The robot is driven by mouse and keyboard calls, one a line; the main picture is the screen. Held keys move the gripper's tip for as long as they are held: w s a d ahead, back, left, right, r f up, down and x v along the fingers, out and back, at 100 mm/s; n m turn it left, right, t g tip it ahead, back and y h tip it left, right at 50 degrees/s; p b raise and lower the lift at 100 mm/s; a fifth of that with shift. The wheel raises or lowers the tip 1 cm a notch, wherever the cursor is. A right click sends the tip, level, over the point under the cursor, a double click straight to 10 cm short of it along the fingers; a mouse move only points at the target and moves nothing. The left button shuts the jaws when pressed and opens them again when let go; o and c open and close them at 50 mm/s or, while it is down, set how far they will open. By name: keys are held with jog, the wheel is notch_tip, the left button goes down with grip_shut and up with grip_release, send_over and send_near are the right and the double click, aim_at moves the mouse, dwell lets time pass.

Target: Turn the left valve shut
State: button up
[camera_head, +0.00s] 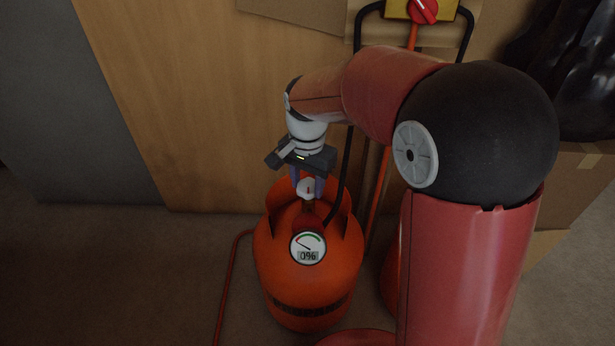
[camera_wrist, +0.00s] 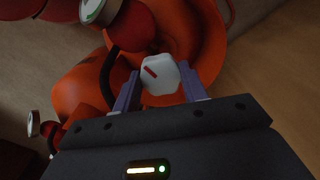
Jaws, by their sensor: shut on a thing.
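The left valve's white knob (camera_head: 306,188) sits on top of an orange gas cylinder (camera_head: 305,285). My gripper (camera_head: 309,181) comes down on it from above, with a finger on either side. In the wrist view the knob (camera_wrist: 160,74) lies between the two purple-grey fingers (camera_wrist: 160,90), and a red mark slants across its top. My gripper is shut on it. A round gauge (camera_head: 308,246) on the front of the cylinder shows 0% on its small display. The parts under the knob are partly hidden by the fingers.
A second orange cylinder (camera_head: 391,275) stands to the right, mostly behind my arm. A yellow box with a red knob (camera_head: 424,9) is at the top. A black hose (camera_head: 344,180) and an orange hose (camera_head: 230,280) run close by. The floor at left is clear.

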aim_at(307, 186)
dwell(0.3)
jog(key=o, duration=1)
jog(key=shift+c, duration=0.2)
notch_tip(307, 186, up, 8)
jog(key=shift+f+p, duration=0.2)
jog(key=shift+p, duration=0.1)
jog(key=shift+r, duration=0.2)
